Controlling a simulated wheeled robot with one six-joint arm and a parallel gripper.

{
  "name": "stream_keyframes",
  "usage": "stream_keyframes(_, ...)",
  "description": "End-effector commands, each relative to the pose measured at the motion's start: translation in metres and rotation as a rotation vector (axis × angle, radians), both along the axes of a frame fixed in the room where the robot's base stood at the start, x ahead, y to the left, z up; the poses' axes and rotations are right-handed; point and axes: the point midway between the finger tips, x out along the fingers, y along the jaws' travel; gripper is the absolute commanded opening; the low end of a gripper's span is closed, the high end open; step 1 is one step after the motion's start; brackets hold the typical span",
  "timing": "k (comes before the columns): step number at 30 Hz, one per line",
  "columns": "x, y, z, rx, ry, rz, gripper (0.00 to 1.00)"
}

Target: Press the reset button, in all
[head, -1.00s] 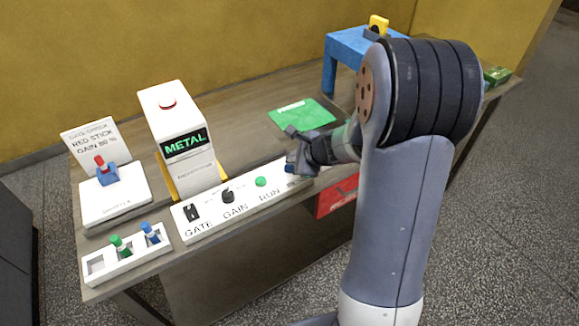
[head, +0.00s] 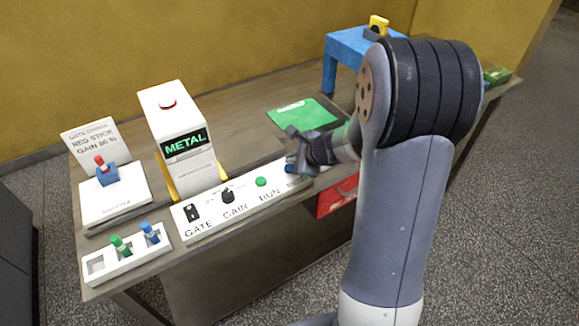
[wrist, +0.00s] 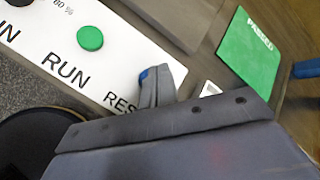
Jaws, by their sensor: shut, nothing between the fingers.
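The blue reset button (head: 290,168) sits at the right end of the white control panel (head: 213,222), mostly hidden by my gripper. My gripper (head: 294,163) is shut and empty, with its tips right at the button. In the wrist view the closed fingertips (wrist: 160,72) cover most of the blue button (wrist: 143,74), and only a sliver shows beside them. The label "RES..." is partly hidden there. Whether the tips touch the button or how far it is pushed in, I cannot tell. The detector screen (head: 185,143) reads "METAL" in green.
The green run button (head: 261,181), gain knob (head: 228,195) and gate switch (head: 192,212) share the panel. A green "PASSED" mat (head: 303,112) lies behind. A red bin (head: 337,197) is below the table edge. A blue stand (head: 345,50) is at the back.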

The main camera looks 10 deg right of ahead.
Motion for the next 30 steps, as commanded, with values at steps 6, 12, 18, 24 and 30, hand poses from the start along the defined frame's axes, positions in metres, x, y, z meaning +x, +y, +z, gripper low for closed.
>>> stream_keyframes(6,0.000,0.000,-0.001,0.000,0.000,0.000,0.00)
stream_keyframes(12,0.000,0.000,-0.008,0.000,0.000,0.000,0.00)
stream_keyframes(18,0.000,0.000,-0.008,0.000,0.000,0.000,0.00)
stream_keyframes(24,0.000,0.000,-0.008,0.000,0.000,0.000,0.00)
stream_keyframes(30,0.000,0.000,-0.010,0.000,0.000,0.000,0.00)
